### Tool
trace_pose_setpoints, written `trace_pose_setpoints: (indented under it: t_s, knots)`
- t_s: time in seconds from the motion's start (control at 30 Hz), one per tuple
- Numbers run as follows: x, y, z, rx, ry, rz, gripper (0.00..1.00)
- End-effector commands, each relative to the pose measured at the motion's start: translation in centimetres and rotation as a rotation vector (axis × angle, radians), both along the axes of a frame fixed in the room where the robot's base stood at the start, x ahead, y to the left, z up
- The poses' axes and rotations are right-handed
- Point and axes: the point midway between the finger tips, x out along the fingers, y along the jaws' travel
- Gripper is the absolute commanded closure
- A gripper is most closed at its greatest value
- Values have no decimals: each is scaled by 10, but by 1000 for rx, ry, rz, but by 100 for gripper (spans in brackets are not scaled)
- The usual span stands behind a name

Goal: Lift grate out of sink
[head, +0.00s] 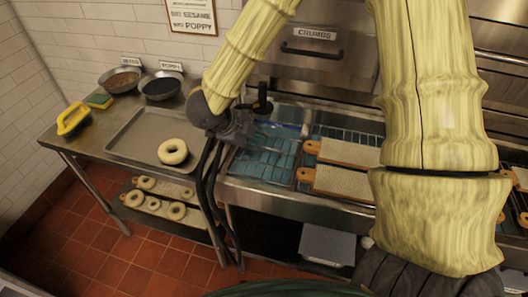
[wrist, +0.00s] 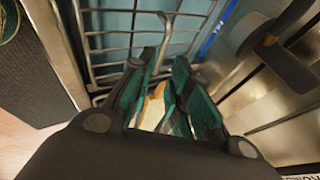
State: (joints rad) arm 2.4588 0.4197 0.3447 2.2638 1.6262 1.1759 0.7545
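The grate is a metal wire rack in the sink; its bars show in the wrist view (wrist: 112,42) and as a grid over blue-green water in the head view (head: 270,158). My gripper (head: 243,138) is over the left part of the sink, pointing down at the grate. In the wrist view its teal-padded fingers (wrist: 163,75) are apart, with a narrow gap between them. A wire of the grate runs up to the fingertips; I cannot see whether the pads touch it. The fingertips are hidden in the head view.
Left of the sink, a tray (head: 125,140) with one bagel (head: 173,151) lies on the counter. Wooden boards (head: 345,152) lie to the right. A blue strip (wrist: 215,38) runs beside the grate.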

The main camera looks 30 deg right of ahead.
Motion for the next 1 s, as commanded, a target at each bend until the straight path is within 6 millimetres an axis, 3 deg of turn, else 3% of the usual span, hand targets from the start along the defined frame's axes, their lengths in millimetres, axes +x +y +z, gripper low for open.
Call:
trace_pose_setpoints:
  t_s: [0.23, 0.7, 1.0]
  knots:
    - [17, -9, -19, -1, 18, -1, 80]
    - [17, -39, -57, -1, 21, -3, 80]
    - [17, -40, -60, 0, 20, -3, 82]
